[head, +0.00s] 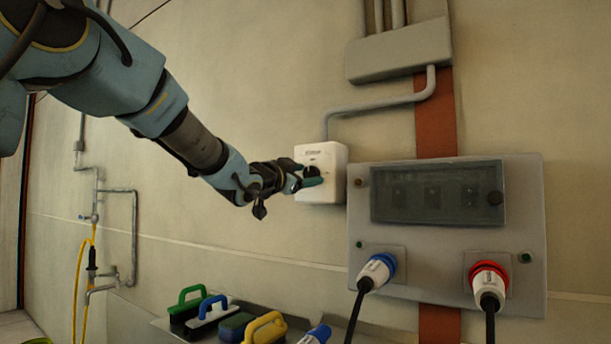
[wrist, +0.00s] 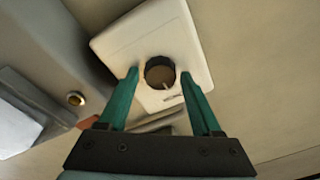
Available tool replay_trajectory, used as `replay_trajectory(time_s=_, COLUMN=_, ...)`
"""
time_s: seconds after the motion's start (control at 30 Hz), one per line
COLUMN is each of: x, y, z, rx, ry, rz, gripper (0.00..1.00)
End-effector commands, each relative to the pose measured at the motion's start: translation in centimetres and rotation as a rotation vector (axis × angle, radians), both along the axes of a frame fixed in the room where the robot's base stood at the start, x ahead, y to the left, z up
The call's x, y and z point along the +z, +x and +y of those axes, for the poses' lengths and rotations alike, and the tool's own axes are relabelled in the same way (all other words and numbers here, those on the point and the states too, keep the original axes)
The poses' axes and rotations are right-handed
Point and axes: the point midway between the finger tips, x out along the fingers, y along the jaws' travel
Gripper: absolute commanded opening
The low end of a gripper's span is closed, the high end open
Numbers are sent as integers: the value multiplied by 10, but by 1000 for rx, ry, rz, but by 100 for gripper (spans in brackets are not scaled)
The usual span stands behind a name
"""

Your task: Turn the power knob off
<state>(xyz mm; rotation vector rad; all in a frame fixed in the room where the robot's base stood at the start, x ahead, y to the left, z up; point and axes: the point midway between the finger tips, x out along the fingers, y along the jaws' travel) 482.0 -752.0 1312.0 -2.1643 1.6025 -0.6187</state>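The power knob (wrist: 160,73) is a dark round knob on a white wall box (wrist: 118,42). In the head view the white box (head: 335,157) is on the wall left of the grey panel, and the knob is largely hidden by my gripper (head: 314,176). In the wrist view my gripper (wrist: 165,82) is open, with one green finger on each side of the knob's lower part. Gaps show between the fingers and the knob there. I cannot tell whether the fingertips touch the box face.
A grey socket panel (head: 450,274) with a dark window (head: 437,192), a blue plug (head: 377,270) and a red plug (head: 488,280) is close to the right. A conduit (head: 380,107) runs above the box. Brushes (head: 214,312) lie on a shelf below.

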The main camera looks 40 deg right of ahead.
Motion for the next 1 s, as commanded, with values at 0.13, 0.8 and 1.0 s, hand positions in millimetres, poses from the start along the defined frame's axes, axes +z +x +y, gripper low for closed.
replay_trajectory(time_s=0.13, x=0, y=0, z=0, rx=0, ry=0, rz=-1, gripper=80)
replay_trajectory(time_s=0.8, x=-10, y=-18, z=69, rx=2, ry=0, rz=-3, gripper=80)
replay_trajectory(time_s=1.0, x=-13, y=-25, z=95, rx=2, ry=1, rz=-2, gripper=80)
